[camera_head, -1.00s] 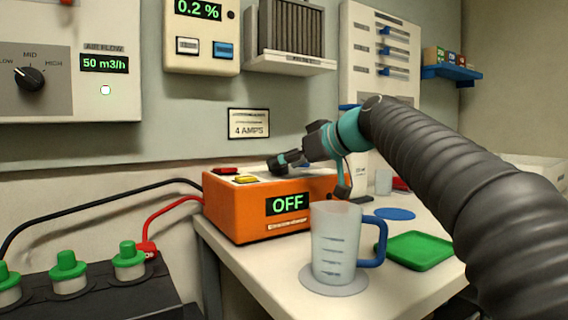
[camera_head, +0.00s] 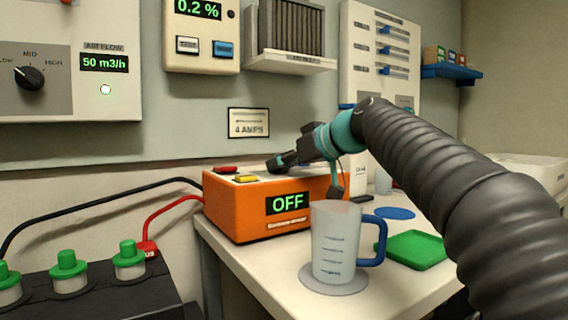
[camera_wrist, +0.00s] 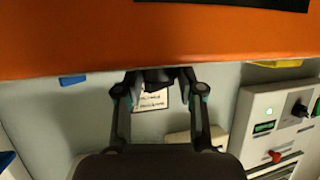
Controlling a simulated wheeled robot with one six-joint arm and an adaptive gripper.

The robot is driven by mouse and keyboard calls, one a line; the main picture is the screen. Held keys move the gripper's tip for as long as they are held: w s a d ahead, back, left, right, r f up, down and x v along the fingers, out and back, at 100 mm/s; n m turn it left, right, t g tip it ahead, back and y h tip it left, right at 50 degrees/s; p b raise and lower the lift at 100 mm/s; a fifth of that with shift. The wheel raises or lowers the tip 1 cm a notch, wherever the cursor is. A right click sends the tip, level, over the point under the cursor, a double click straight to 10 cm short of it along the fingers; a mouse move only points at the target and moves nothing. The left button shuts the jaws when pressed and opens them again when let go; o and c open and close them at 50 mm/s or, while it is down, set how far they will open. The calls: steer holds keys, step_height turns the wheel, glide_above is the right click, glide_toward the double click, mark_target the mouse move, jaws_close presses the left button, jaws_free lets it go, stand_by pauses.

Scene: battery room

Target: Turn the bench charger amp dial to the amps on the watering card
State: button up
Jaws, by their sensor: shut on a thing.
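The orange bench charger (camera_head: 245,215) stands at the left end of the bench, its display (camera_head: 288,203) reading OFF. A white card (camera_head: 249,122) on the wall above it reads "4 AMPS"; its smaller lines are too small to read. My gripper (camera_head: 277,164) reaches over the charger's top from the right. In the wrist view my gripper (camera_wrist: 158,78) is shut on a dark piece at the charger's edge, which appears to be the amp dial (camera_wrist: 158,76). The fingers hide most of it, and its pointer and marks cannot be seen.
A red button (camera_head: 226,169) and a yellow one (camera_head: 245,179) lie beside my gripper on the charger's top. A measuring jug (camera_head: 333,240) stands close in front, with a green tray (camera_head: 414,250) to its right. Battery cables run at left.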

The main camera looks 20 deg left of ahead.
steer(key=shift+s, duration=0.1)
steer(key=shift+s+a+r+m+t+h+p, duration=0.15)
steer(key=shift+m+t+h, duration=0.2)
steer(key=shift+m+t, duration=0.3)
steer(key=shift+w+f+m+t+h+p, duration=0.15)
steer(key=shift+m+t+h, duration=0.2)
steer(key=shift+m+t, duration=0.25)
steer(key=shift+s+a+r+m+t+h+p, duration=0.1)
steer(key=shift+m+t+h+p, duration=0.35)
steer(key=shift+m+t+p, duration=0.05)
steer(key=shift+s+r+m+t+h+p, duration=0.1)
steer(key=shift+m+t+h+p, duration=0.35)
steer(key=shift+p, duration=0.05)
steer(key=shift+f+m+t+h+p, duration=0.2)
steer(key=shift+m+t+h+p, duration=0.5)
steer(key=shift+m+h, duration=0.9)
steer(key=shift+m, duration=0.1)
steer(key=o, duration=1.1)
steer(key=shift+o, duration=0.2)
